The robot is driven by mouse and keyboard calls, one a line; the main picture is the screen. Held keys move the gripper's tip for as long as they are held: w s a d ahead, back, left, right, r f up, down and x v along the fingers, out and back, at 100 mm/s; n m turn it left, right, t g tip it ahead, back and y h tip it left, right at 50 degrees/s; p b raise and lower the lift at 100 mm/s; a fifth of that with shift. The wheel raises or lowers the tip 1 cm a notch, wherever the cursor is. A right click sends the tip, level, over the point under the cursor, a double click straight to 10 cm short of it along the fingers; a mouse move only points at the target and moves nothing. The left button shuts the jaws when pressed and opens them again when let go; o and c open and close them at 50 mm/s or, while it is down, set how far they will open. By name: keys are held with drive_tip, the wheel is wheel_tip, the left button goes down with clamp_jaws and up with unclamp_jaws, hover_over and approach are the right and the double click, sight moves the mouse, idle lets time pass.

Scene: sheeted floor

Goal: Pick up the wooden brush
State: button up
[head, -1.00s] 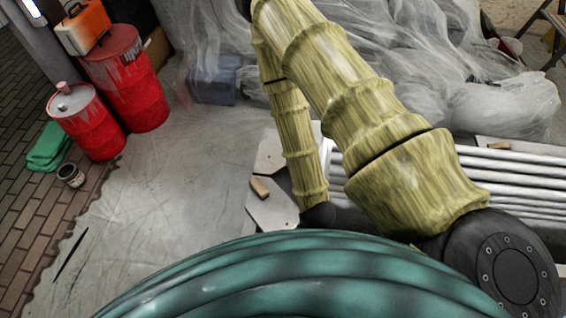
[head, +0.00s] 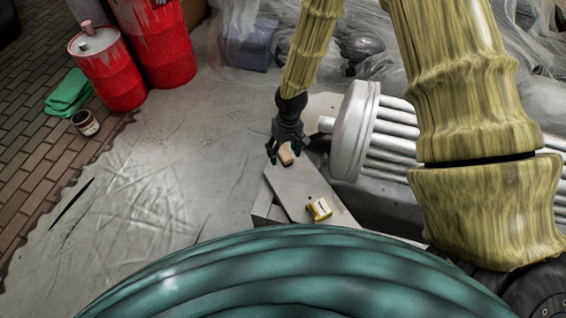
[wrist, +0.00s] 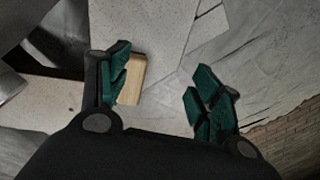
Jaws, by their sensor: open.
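The wooden brush (head: 287,154) is a small light-brown block on a pale grey slab (head: 283,188) in the head view. My gripper (head: 285,158) points down over it, fingers apart. In the wrist view the brush (wrist: 133,80) lies beside the left finger of my gripper (wrist: 162,66) and is partly hidden by it. The space toward the right finger is empty. I cannot tell whether the finger touches the brush. No bristles can be made out.
A small yellow object (head: 319,209) lies on the slab nearer me. A large white ribbed cylinder (head: 354,130) stands close to the right of my gripper. Red drums (head: 108,68), a can (head: 86,122) and green cloth (head: 68,92) are at left. Sheeted floor (head: 165,185) between is clear.

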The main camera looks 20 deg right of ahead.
drive_tip(key=h+b, duration=0.1)
drive_tip(key=b, duration=0.3)
approach(283, 150)
drive_tip(key=shift+w, duration=0.1)
wheel_tip(283, 150, down, 5)
drive_tip(key=shift+f+b, duration=0.2)
drive_tip(key=shift+b, duration=0.25)
drive_tip(key=f, duration=0.1)
drive_tip(key=f+b, duration=0.2)
drive_tip(key=shift+s+a+f, duration=0.1)
drive_tip(key=shift+s+f, duration=0.15)
drive_tip(key=shift+f, duration=0.85)
drive_tip(key=c, duration=1.1)
